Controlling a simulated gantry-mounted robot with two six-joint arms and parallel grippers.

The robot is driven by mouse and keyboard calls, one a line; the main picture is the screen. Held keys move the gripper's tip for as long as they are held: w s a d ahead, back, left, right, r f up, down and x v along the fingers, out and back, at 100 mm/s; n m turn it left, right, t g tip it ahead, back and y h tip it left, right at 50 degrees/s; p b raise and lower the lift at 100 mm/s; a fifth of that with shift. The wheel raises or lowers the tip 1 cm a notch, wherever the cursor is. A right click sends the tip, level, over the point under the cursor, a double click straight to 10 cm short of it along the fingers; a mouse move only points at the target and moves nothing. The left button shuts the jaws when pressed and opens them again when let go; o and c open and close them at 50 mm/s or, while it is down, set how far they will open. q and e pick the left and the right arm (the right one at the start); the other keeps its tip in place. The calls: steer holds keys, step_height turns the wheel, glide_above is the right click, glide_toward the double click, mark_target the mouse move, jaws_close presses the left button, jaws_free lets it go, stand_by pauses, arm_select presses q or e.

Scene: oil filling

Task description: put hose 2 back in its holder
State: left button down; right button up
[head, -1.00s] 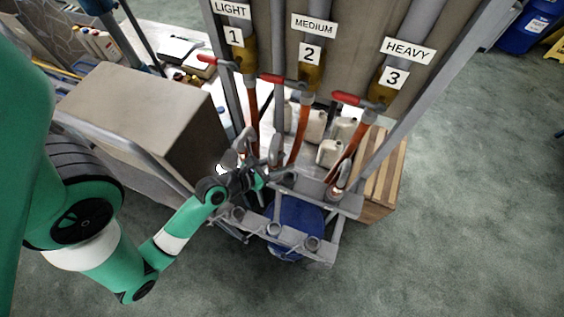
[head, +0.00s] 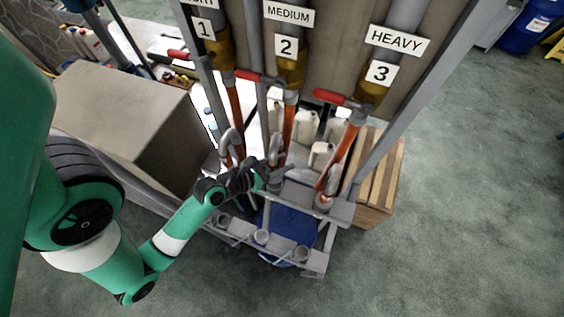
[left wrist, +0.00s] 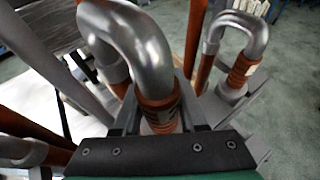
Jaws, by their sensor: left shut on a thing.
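Hose 2 (head: 289,122) is an orange hose hanging from the valve labelled 2, MEDIUM. Its bent metal nozzle (left wrist: 130,35) has an orange collar (left wrist: 158,100). My left gripper (head: 264,172) is shut on this nozzle end, with the collar between its fingers in the left wrist view. The nozzle is upright above the grey holder rack (head: 281,243). The holder for hose 2 is hidden by the gripper, and I cannot tell whether the nozzle sits in it. My right gripper is not in view.
Hose 3 (head: 345,145) has its nozzle in the rack at the right. Hose 1 (head: 235,108) hangs close on the left. Grey posts stand between the hoses. A blue drum (head: 287,222) is under the rack, and a brown box (head: 130,115) stands left.

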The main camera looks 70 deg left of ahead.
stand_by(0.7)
arm_select(q)
steer(key=shift+p, duration=0.45)
steer(key=shift+p, duration=0.4)
stand_by(0.4)
step_height(320, 180, down, 3)
steer(key=shift+b, duration=0.6)
